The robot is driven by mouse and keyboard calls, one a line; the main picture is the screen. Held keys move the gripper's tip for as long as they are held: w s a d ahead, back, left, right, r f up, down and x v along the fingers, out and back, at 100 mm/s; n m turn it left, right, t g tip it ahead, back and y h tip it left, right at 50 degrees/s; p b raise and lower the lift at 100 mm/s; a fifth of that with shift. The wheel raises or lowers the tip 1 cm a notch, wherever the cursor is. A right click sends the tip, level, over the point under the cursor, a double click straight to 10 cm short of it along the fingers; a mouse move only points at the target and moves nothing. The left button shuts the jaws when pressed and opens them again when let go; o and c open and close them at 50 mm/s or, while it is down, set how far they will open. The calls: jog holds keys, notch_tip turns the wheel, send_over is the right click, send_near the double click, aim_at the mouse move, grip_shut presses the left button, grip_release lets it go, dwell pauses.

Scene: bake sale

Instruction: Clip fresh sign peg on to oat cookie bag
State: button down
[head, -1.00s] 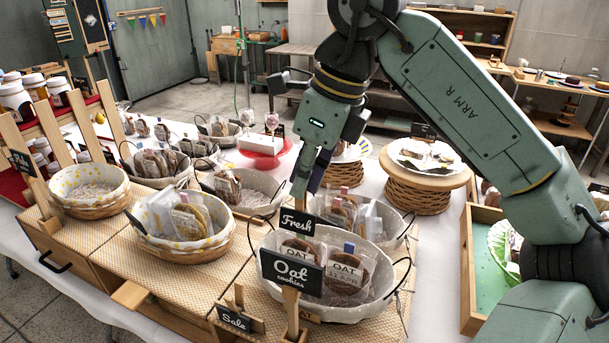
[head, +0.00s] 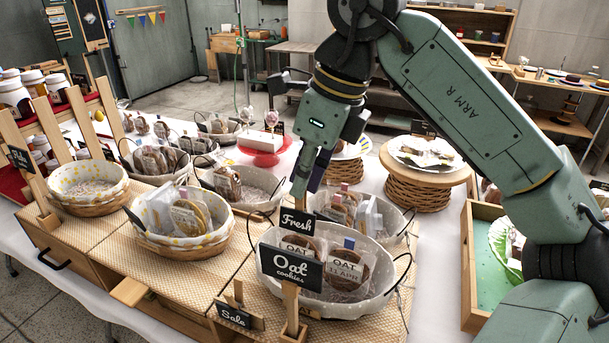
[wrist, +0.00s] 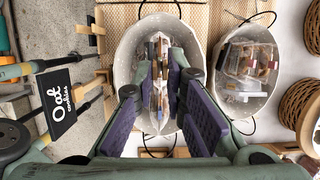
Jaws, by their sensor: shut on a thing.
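The small black Fresh sign (head: 297,222) with white lettering stands upright at the back left of the oat basket (head: 375,303), level with the top of an oat cookie bag (head: 299,243). My gripper (head: 306,190) points down just above the sign and is shut on its peg, which is mostly hidden by the fingers. A second clear bag labelled OAT (head: 347,268) stands to the right in the same white-lined basket. In the wrist view my fingers (wrist: 161,68) come together over the row of bags. I cannot tell whether the peg touches a bag.
The Oat cookies sign (head: 291,268) on a wooden post stands at the basket's front left, with a Sale sign (head: 233,315) beside it. Other bagged-cookie baskets (head: 185,245) crowd the left and back. A wicker cake stand (head: 412,190) stands right of my gripper.

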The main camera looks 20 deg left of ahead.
jog(key=shift+f, duration=0.15)
jog(key=shift+f+b, duration=0.75)
jog(key=shift+f, duration=0.15)
jog(key=shift+f, duration=0.15)
jog(key=c, duration=2.1)
grip_release()
jog(key=o, duration=0.5)
jog(key=o, duration=0.5)
